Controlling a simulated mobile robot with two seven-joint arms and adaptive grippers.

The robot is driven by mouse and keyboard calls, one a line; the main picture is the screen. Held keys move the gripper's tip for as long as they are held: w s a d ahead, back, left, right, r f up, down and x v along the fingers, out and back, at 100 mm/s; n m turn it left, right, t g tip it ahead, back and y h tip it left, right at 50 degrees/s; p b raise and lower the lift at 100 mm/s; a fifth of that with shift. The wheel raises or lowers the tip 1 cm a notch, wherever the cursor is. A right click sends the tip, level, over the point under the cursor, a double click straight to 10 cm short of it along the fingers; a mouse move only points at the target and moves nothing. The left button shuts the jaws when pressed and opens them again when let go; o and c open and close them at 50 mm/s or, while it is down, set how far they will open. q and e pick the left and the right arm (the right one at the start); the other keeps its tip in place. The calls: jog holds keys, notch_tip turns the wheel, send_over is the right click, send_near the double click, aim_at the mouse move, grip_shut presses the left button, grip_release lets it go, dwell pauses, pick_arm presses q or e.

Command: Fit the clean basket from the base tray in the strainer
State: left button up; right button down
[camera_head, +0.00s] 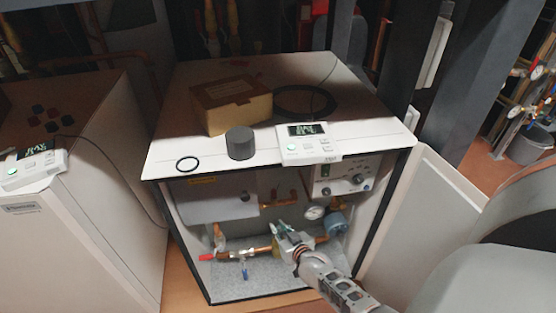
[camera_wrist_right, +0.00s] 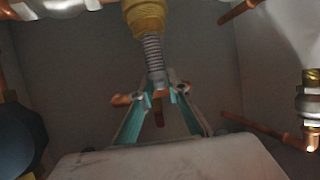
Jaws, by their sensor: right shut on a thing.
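My right gripper (camera_head: 284,229) reaches into the open front of the white heat pump cabinet, by the copper and brass pipework. In the right wrist view its teal-lined fingers (camera_wrist_right: 155,92) close in on the lower end of a grey ribbed cylinder, which looks like the basket (camera_wrist_right: 152,50). The basket stands roughly in line with a brass fitting, apparently the strainer (camera_wrist_right: 145,15), and its upper end meets or enters that fitting. How deep it sits I cannot tell. In the head view the gripper hides the basket. My left gripper is not in view.
On the cabinet top (camera_head: 345,85) are a cardboard box (camera_head: 232,104), a dark cylinder (camera_head: 240,143), a black ring (camera_head: 187,164) and a display unit (camera_head: 308,143). Inside are a pressure gauge (camera_head: 314,212), a blue-handled valve (camera_head: 245,270) and a red-ended pipe (camera_head: 207,257). An open panel (camera_head: 425,215) stands right.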

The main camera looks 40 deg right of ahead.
pick_arm(q)
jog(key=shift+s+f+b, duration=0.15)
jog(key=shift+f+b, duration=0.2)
jog(key=shift+b, duration=0.15)
pick_arm(e)
jog(key=shift+f, duration=0.95)
